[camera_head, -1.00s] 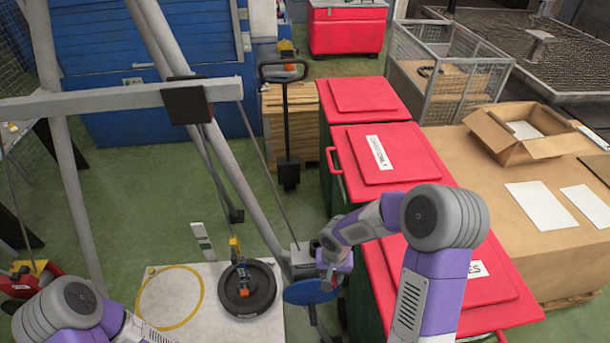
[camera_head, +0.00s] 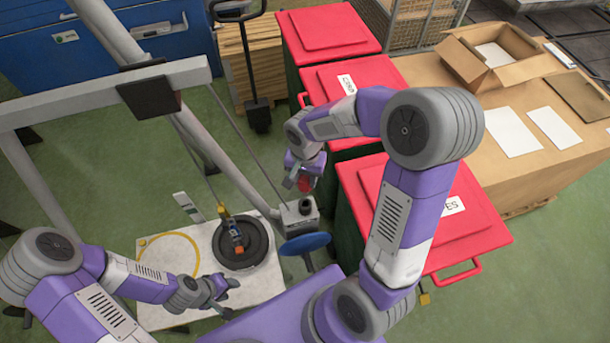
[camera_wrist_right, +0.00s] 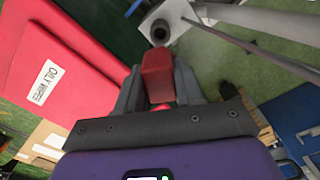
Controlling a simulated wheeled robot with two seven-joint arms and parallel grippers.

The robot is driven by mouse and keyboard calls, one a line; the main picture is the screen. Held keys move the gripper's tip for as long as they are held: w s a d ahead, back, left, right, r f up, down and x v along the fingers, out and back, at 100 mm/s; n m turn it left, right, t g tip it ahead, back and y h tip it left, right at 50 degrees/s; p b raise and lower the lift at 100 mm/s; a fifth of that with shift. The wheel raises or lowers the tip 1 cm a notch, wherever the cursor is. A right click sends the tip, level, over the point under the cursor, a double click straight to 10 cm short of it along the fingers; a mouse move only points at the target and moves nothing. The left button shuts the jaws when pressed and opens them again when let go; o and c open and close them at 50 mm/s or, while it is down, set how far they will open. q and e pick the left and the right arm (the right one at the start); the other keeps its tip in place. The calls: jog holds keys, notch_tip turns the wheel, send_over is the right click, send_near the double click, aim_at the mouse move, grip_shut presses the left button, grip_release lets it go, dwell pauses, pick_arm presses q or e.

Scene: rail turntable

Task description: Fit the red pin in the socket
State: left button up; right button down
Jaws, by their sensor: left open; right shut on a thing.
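The red pin (camera_head: 305,184) is in my right gripper (camera_head: 298,180), which is shut on it in the air beside the red-lidded bins. In the right wrist view the red pin (camera_wrist_right: 157,72) stands out between the two fingers of my right gripper (camera_wrist_right: 158,90). The socket looks to be the dark round opening (camera_head: 305,206) on a small grey box (camera_head: 299,222). In the wrist view the dark socket (camera_wrist_right: 160,30) lies just beyond the pin's end, apparently apart from it. My left gripper (camera_head: 222,286) is open and empty over the white platform.
A black disc (camera_head: 240,242) with an upright yellow-and-orange piece sits on the white platform (camera_head: 205,232). A blue disc (camera_head: 304,244) stands beside the grey box. Red-lidded bins (camera_head: 425,205) line the right. Grey frame beams (camera_head: 105,92) cross at left.

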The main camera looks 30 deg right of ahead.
aim_at(305, 188)
jog(key=shift+f+b, duration=2.75)
jog(key=shift+f, duration=0.15)
jog(key=shift+b, duration=0.4)
jog(key=shift+f+b, duration=2.5)
jog(key=shift+f, duration=0.3)
jog(key=c, duration=0.6)
grip_release()
jog(key=shift+c, duration=0.2)
jog(key=shift+r, duration=0.15)
notch_tip(305, 188, up, 7)
jog(key=shift+r+p, duration=0.15)
jog(key=shift+p, duration=0.2)
